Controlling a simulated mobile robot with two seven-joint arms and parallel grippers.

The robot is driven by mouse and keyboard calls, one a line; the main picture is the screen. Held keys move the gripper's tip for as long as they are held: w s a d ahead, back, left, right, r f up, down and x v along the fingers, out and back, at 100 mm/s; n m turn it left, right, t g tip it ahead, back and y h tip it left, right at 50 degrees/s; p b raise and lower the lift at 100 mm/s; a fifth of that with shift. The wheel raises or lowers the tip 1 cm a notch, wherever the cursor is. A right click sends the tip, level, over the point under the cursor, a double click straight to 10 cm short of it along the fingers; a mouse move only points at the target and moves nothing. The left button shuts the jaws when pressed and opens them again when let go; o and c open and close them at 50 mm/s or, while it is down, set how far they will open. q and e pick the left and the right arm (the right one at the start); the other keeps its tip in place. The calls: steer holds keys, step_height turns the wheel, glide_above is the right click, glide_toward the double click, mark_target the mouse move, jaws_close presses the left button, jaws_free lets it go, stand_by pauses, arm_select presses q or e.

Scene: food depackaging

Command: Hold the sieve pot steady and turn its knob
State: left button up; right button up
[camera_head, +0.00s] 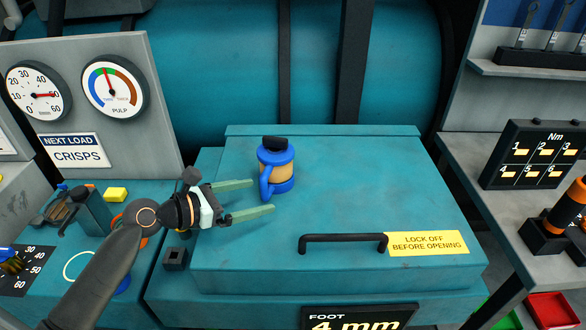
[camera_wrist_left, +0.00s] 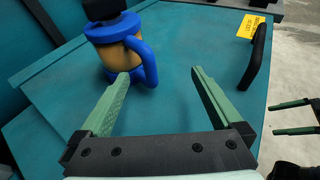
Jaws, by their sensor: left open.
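The sieve pot (camera_head: 276,168) stands upright on the teal lid. It has a blue body with a tan band, a blue handle and a black knob (camera_head: 275,143) on top. In the left wrist view the sieve pot (camera_wrist_left: 117,53) is ahead of the fingers, its handle on the right side, and the knob (camera_wrist_left: 103,8) is cut by the top edge. My left gripper (camera_head: 254,198) is open and empty, its green fingers to the left and front of the pot. Green fingers, seemingly my right gripper (camera_wrist_left: 296,117), show at the right edge.
The teal lid (camera_head: 340,190) has a black bar handle (camera_head: 343,239) and a yellow sign (camera_head: 428,243) at the front right. Gauges (camera_head: 115,86) stand behind left. A black holder with an orange tool (camera_head: 568,207) is far right. The lid right of the pot is clear.

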mark_target(289, 200)
arm_select(q)
steer(key=shift+w+d+f+b, duration=0.25)
steer(key=shift+w+d+b, duration=0.1)
steer(key=shift+d+b, duration=0.15)
steer(key=b+x, duration=0.4)
steer(key=x, duration=0.1)
steer(key=shift+s+f, duration=0.1)
steer(key=x, duration=0.1)
steer(key=p+x, duration=0.1)
steer(key=shift+w+d+p, duration=0.25)
steer(key=shift+p, duration=0.05)
steer(key=shift+w+d, duration=0.3)
steer(key=shift+d, duration=0.05)
steer(key=shift+c, duration=0.2)
jaws_close()
